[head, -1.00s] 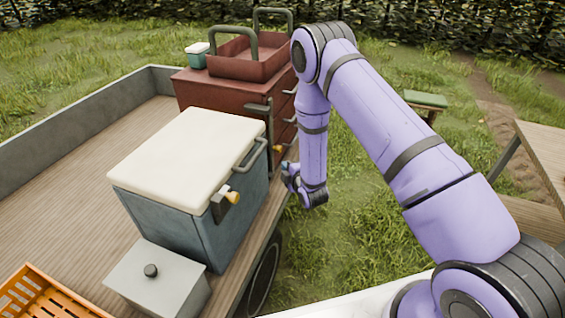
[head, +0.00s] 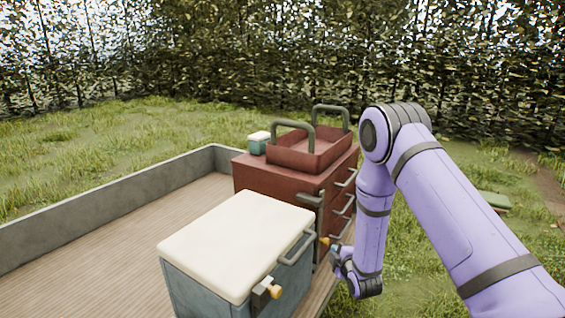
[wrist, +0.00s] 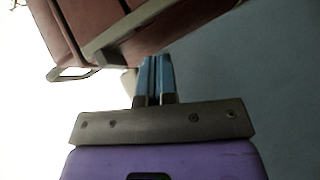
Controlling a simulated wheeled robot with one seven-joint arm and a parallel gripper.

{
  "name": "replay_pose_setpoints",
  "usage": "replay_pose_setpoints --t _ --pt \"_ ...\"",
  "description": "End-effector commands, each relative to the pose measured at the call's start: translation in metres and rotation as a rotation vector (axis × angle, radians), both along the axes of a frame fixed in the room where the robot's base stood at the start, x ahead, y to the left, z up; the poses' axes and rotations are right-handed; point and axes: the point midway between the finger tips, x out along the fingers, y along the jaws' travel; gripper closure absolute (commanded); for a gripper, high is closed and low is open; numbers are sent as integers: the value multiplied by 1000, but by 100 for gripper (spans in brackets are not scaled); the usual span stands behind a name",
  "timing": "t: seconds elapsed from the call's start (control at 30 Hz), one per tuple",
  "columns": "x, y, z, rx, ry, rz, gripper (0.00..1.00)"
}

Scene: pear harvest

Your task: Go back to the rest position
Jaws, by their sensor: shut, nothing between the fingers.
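My gripper (wrist: 155,78) shows in the wrist view with its two blue fingers together and nothing between them. In the head view my gripper (head: 334,250) hangs at the end of my bent arm, low beside the red drawer cabinet (head: 270,188) and the right end of the cooler (head: 236,240). The cooler has a cream lid that is shut, and a grey-blue body. In the wrist view the cooler's blue-grey side (wrist: 250,90) fills the right, and the red cabinet (wrist: 100,20) is at the top left.
The cooler and cabinet stand on a wooden cart bed (head: 110,235) with a grey side wall (head: 110,198). A green-topped stool (head: 495,201) stands on grass at right.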

Motion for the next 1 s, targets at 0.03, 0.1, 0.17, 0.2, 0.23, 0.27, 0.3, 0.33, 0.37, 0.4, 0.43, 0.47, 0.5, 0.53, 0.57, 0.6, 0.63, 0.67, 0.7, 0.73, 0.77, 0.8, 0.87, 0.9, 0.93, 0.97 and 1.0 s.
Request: replay_pose_setpoints --t 0.03,0.1,0.17,0.2,0.23,0.27,0.3,0.33,0.37,0.4,0.43,0.47,0.5,0.53,0.57,0.6,0.63,0.67,0.7,0.73,0.77,0.8,0.87,0.9,0.93,0.97,1.0 --pt "6 -2 20 24 15 -14 100" --pt "10 -5 42 61 51 -35 100" --pt "13 -8 61 92 81 -54 100" --pt "13 -10 73 112 102 -67 100" --pt "14 -12 82 128 117 -77 100" --pt "14 -13 91 144 133 -86 100" --pt "14 -15 103 164 151 -100 100" --pt "13 -17 112 180 167 -109 100" --pt "12 -19 121 195 181 -120 100" --pt "10 -21 133 215 201 -134 100" --pt "9 -23 142 231 215 -145 100" --pt "7 -25 152 246 228 -156 100" --pt "4 -28 163 267 247 -170 100" --pt "1 -30 172 282 261 -182 100" --pt "-2 -32 181 297 275 -193 100" --pt "-6 -34 192 317 294 -209 100" --pt "-9 -36 201 333 307 -220 100" --pt "-13 -38 209 347 321 -231 100" --pt "-19 -40 220 368 340 -248 100" --pt "-23 -42 228 383 354 -260 100" --pt "-28 -44 236 397 366 -273 100" --pt "-34 -47 247 418 384 -289 100" --pt "-45 -51 262 448 409 -315 100" --pt "-53 -54 272 467 428 -333 100" --pt "-59 -55 279 481 441 -346 100" --pt "-65 -57 286 496 454 -359 100" --pt "-73 -60 296 516 470 -377 100"
